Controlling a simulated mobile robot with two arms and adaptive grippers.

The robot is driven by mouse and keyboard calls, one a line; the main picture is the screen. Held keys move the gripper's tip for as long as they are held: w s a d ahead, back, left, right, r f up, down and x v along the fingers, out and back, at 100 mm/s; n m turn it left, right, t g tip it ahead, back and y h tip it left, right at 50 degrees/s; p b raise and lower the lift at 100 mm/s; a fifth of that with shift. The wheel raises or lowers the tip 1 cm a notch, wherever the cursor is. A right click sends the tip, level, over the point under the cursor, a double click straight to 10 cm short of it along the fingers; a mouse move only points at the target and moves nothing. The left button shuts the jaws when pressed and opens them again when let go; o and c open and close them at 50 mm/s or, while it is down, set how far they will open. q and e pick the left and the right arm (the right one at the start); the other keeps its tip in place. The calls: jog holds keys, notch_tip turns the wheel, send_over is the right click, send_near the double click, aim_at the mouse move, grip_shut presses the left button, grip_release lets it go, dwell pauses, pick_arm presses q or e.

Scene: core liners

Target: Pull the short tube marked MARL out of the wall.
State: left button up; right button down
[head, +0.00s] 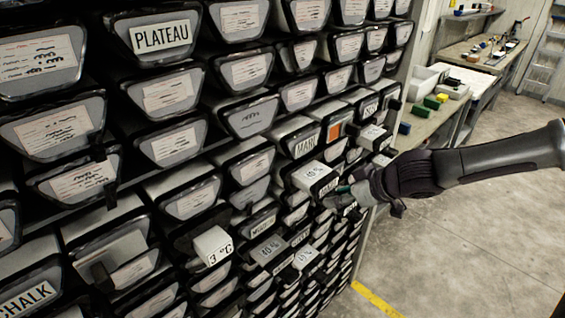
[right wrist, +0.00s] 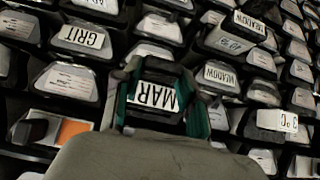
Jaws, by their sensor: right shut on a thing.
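In the right wrist view, my right gripper (right wrist: 160,104) is shut on a dark-rimmed tube (right wrist: 153,97) with a white label. The label appears upside down and reads "MAR"; any further letter is hidden or unclear. Teal finger pads lie on either side of the tube. In the head view, the right gripper (head: 343,194) is at the wall's right part and largely hides the tube it holds. My left gripper is not in view.
Many tube ends fill the wall, with PLATEAU (head: 161,37) and CHALK (head: 27,299) among them. White-fronted tubes, such as one (head: 213,246) left of the gripper, stick out. Free floor (head: 465,225) lies right; a bench (head: 440,118) stands behind.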

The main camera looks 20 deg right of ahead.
jog(key=s+d+p, duration=0.2)
jog(key=s, duration=0.5)
jog(key=s+d+p, duration=0.2)
jog(key=s+d, duration=0.1)
jog(key=s, duration=0.4)
jog(key=shift+d, duration=0.3)
dwell(0.6)
